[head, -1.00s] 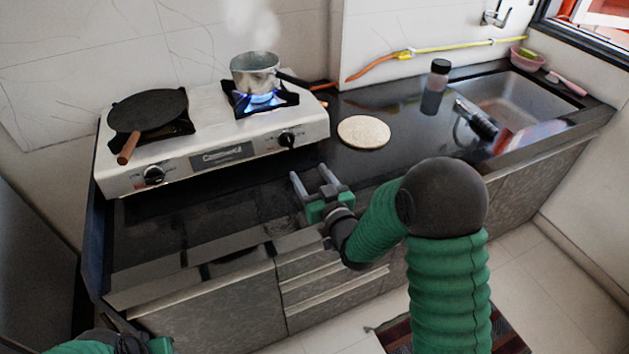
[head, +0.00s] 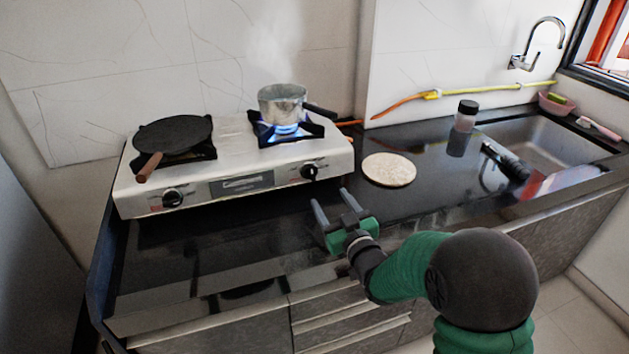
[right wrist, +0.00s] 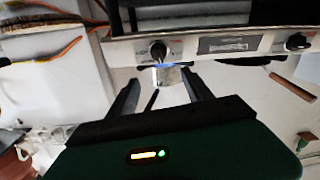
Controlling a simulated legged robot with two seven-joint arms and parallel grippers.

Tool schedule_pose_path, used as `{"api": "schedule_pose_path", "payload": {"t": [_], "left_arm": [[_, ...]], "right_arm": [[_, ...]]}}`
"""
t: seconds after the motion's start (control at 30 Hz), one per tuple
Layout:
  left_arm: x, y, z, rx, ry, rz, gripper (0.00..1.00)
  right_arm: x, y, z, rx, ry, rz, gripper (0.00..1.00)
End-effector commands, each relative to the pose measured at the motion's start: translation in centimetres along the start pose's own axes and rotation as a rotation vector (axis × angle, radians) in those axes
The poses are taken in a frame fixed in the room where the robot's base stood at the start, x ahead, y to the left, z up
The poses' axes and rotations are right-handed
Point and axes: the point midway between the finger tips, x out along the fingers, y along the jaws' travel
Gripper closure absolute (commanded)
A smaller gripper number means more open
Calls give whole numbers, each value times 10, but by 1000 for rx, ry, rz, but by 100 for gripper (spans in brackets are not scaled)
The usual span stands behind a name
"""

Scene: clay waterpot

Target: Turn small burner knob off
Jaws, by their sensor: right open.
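The white two-burner stove (head: 230,190) stands on the dark counter. Its right burner (head: 285,128) is lit with a blue flame under a steaming metal pot (head: 283,103). The right knob (head: 309,171), black on the front panel, is below that burner; it also shows in the right wrist view (right wrist: 158,50). The left knob (head: 173,197) is below the burner with the flat black pan. My right gripper (head: 331,198) is open and empty, in front of and slightly right of the right knob, apart from it. In the right wrist view the fingers (right wrist: 160,80) point toward that knob. My left gripper is out of view.
A round flatbread-like disc (head: 389,170) lies on the counter right of the stove. A dark-lidded jar (head: 466,116) and the sink (head: 550,140) are farther right. The pot's dark handle (head: 321,110) sticks out right. The counter's front strip before the stove is clear.

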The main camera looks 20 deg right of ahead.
Motion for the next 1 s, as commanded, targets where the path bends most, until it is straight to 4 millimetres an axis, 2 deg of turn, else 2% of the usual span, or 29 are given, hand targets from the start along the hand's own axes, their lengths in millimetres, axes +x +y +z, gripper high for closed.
{"api": "schedule_pose_path", "payload": {"t": [0.03,0.3,0.5,0.63,0.87,1.0], "left_arm": [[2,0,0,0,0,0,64],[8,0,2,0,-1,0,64],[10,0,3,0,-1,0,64],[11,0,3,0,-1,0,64],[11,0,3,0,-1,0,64],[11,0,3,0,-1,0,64]], "right_arm": [[14,-1,1,0,1,-2,41],[85,-1,2,1,1,-1,41],[121,-1,1,2,0,-1,41],[130,-1,0,1,0,-1,41],[131,-1,0,1,0,-1,41],[131,-1,0,1,0,-1,58]]}}
